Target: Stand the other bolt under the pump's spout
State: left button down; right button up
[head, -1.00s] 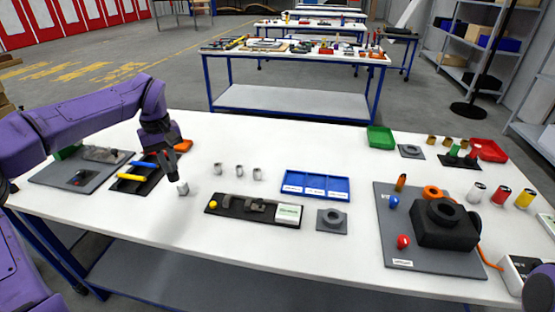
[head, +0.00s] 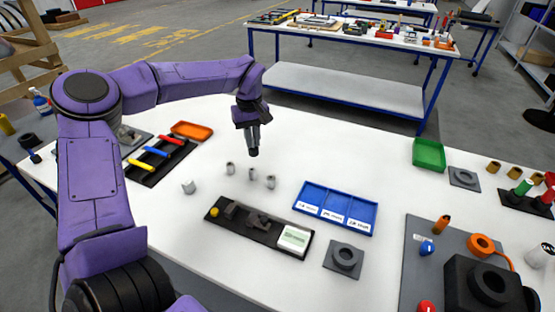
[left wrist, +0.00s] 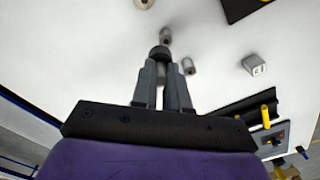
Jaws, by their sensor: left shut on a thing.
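My left gripper (head: 253,143) is above the white table, over a row of three small grey cylinders. In the left wrist view its fingers (left wrist: 161,75) are shut on a dark round-ended thing (left wrist: 160,52); I cannot tell whether it is a bolt. The cylinders stand apart: left (head: 230,168), middle (head: 252,174), right (head: 270,182). A fourth light grey piece (head: 188,187) stands alone to the left. A black block with a round opening (head: 470,285) sits at the lower right, partly cut off; I cannot make out a spout. My right gripper is out of view.
A black tray with a yellow piece and a white label (head: 293,238) lies in front. A blue three-compartment tray (head: 337,228), a grey plate with a ring (head: 345,258) and a green bin (head: 428,154) are further right. A rack of coloured pieces (head: 155,153) is left.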

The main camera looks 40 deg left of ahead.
pick_arm(q)
jog(key=w+d+f, duration=0.1)
jog(key=f, duration=0.1)
jog(key=w+d+f, duration=0.1)
jog(key=w+f, duration=0.1)
jog(key=w+d+f, duration=0.1)
jog(key=f, duration=0.1)
jog(key=shift+w+d+f+p, duration=0.1)
jog(key=shift+w+d+p, duration=0.05)
jog(key=shift+d+p, duration=0.25)
jog(key=f, duration=0.3)
jog(key=shift+d+f, duration=0.15)
jog(key=shift+d, duration=0.1)
jog(key=shift+w+f, duration=0.15)
jog(key=shift+f, duration=0.1)
jog(key=c, duration=1.1)
grip_release()
